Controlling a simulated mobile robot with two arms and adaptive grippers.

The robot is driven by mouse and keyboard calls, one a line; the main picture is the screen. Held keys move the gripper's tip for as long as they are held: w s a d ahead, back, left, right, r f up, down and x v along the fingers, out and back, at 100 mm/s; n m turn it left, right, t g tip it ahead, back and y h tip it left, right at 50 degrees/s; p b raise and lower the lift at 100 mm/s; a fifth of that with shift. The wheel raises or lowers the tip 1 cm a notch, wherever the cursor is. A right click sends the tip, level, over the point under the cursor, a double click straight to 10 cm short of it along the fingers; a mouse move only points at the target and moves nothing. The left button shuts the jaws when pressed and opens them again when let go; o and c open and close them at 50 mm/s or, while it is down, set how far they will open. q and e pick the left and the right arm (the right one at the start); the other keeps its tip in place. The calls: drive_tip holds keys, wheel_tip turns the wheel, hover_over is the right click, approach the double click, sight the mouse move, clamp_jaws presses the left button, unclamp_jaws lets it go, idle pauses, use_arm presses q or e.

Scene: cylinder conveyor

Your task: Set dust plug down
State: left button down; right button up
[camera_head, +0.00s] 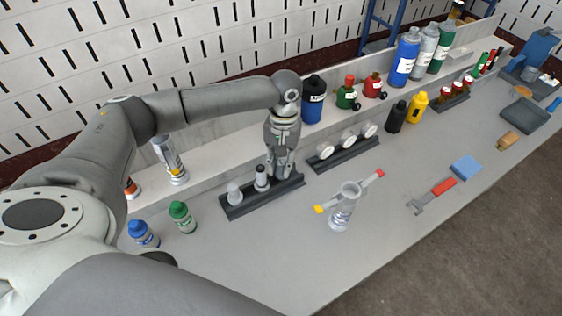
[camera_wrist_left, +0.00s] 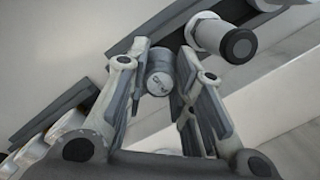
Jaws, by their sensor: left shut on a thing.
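A dark rack (camera_head: 235,210) stands on the bench in the head view. My left gripper (camera_head: 282,172) is low over its right end, fingers pointing down. In the left wrist view the gripper (camera_wrist_left: 162,58) is shut on a short grey cylinder (camera_wrist_left: 160,80) with printing on its face, which I take as the dust plug. In the head view the fingers hide it, and I cannot tell whether it touches the rack. A white cylinder with a dark top (camera_head: 261,178) and a pale cone-shaped piece (camera_head: 234,193) stand in the rack. My right gripper is not in view.
A second dark rack (camera_head: 345,157) with white discs lies just right. Green (camera_head: 182,217) and blue-capped (camera_head: 142,233) bottles stand left. A ledge with bottles runs behind. The front bench is mostly clear.

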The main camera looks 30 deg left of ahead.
use_arm(q)
drive_tip(key=shift+f, duration=0.15)
drive_tip(key=shift+f+p, duration=0.35)
drive_tip(key=shift+f, duration=0.1)
drive_tip(key=c, duration=1.5)
unclamp_jaws()
drive_tip(key=shift+r+b, duration=0.4)
wheel_tip(320, 180, up, 12)
drive_tip(key=w, duration=0.1)
drive_tip(key=shift+w+a+r+b, duration=0.2)
drive_tip(key=shift+w+b, duration=0.1)
drive_tip(key=shift+w, duration=0.1)
